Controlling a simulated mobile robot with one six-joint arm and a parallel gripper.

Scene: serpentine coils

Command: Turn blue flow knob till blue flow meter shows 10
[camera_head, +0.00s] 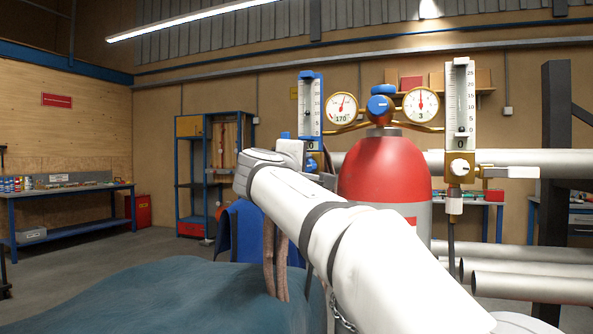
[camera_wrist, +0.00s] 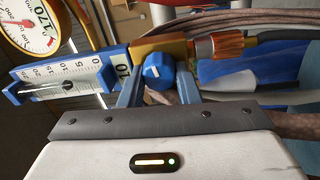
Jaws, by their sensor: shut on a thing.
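The blue flow meter (camera_head: 310,100) stands upright left of the red cylinder, with a clear scale tube and a blue frame. In the wrist view the blue flow meter (camera_wrist: 60,78) lies sideways; its float sits near the 10 mark and its small window reads 10. The blue flow knob (camera_wrist: 158,70), with a white mark, sits on the brass body below the meter. My gripper (camera_wrist: 158,84) is shut on the blue flow knob, one blue finger on each side. In the head view my arm and gripper partly hide the knob and the meter's window.
A red cylinder (camera_head: 385,170) carries a brass regulator with a gauge reading 170 (camera_head: 341,108) and one reading 3 (camera_head: 420,104). A white flow meter (camera_head: 461,105) with a white knob stands at right, its window at 0. Hoses run close to my gripper.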

